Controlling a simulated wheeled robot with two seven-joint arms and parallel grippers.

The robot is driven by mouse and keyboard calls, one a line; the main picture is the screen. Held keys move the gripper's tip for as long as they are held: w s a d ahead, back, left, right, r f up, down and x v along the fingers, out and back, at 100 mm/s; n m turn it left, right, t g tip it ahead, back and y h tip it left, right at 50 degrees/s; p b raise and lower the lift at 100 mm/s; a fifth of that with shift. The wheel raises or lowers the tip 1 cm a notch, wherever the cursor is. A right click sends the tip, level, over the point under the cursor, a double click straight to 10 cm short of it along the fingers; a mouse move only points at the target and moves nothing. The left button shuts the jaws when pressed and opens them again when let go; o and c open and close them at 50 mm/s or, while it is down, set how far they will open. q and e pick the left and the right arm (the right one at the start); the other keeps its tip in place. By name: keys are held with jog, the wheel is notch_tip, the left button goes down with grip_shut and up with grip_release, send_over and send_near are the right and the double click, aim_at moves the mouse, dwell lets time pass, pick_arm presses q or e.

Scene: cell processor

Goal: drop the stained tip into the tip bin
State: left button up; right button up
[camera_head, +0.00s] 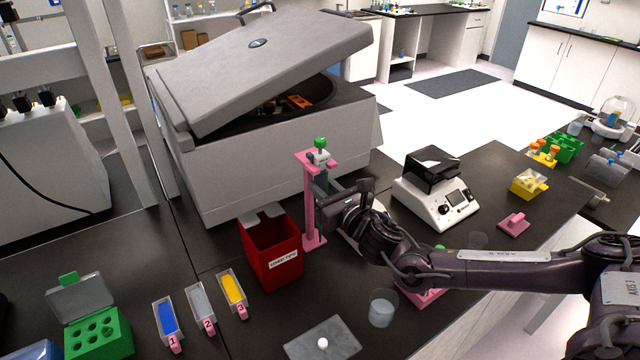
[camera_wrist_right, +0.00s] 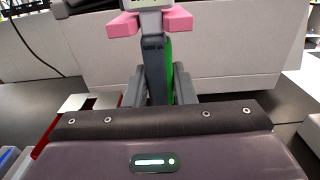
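The red tip bin (camera_head: 270,255), with a white label on its front, stands open-topped on the bench; part of it shows in the wrist view (camera_wrist_right: 45,135). A grey and green pipette (camera_head: 320,157) with a green top is upright at the pink stand (camera_head: 309,205). My right gripper (camera_head: 324,188) is at the pipette's body, right of the bin. In the wrist view its fingers (camera_wrist_right: 160,92) lie on both sides of the pipette (camera_wrist_right: 157,65) and appear closed on it. The pipette's lower end and any stained tip are hidden. My left gripper is out of view.
A large grey centrifuge (camera_head: 270,145) with a raised lid stands behind. Coloured troughs (camera_head: 200,308) and a green rack (camera_head: 98,335) are at the front left. A clear beaker (camera_head: 382,308) and a grey plate (camera_head: 322,340) lie in front. A white device (camera_head: 437,200) stands right.

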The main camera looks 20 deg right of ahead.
jog(key=shift+r, duration=0.1)
jog(key=s+d, duration=0.1)
jog(key=s, duration=0.8)
